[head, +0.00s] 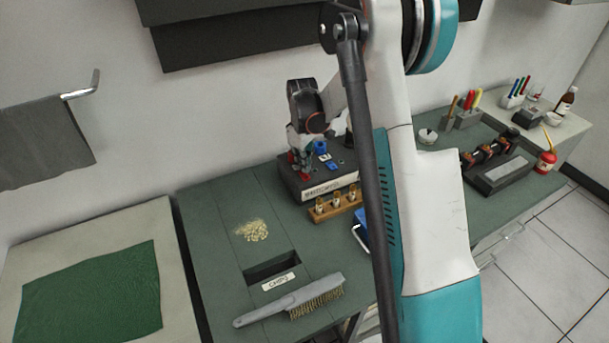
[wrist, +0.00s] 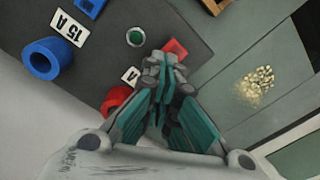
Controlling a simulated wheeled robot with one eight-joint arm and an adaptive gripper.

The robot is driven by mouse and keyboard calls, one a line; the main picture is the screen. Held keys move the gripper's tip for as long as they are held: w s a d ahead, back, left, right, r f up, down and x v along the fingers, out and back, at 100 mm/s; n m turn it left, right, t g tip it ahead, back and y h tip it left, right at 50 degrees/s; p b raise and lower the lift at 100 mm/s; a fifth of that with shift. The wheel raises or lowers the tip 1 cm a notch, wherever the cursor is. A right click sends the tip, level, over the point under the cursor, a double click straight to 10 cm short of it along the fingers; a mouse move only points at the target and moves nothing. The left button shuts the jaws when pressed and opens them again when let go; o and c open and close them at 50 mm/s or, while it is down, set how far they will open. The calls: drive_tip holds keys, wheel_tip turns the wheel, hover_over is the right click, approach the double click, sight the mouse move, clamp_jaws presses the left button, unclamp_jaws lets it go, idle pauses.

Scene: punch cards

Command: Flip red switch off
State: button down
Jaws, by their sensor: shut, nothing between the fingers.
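In the wrist view, a small red square piece (wrist: 176,46), which looks like the red switch, sits on a dark box just beyond my fingertips, partly covered by them. I cannot tell its on or off position. A red round socket (wrist: 115,99) lies to the left of the fingers beside a small label, partly hidden. My gripper (wrist: 164,66) is shut and empty, over the box between these red parts. In the head view my gripper (head: 298,166) points down at the left end of the dark box (head: 342,183), with red showing around its tips; contact cannot be told.
A blue socket (wrist: 47,59) with a "15 A" label (wrist: 69,25) and a green round indicator (wrist: 135,37) are on the same box. A wooden rack (head: 335,205) stands in front. Pale chips (head: 251,230) and a brush (head: 290,301) lie on the green bench, left and front.

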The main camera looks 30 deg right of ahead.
drive_tip(key=shift+f+b, duration=0.45)
drive_tip(key=shift+f, duration=0.2)
drive_tip(key=shift+r, duration=0.1)
idle(0.3)
drive_tip(key=shift+r+p, duration=1.7)
drive_tip(key=shift+r, duration=1.75)
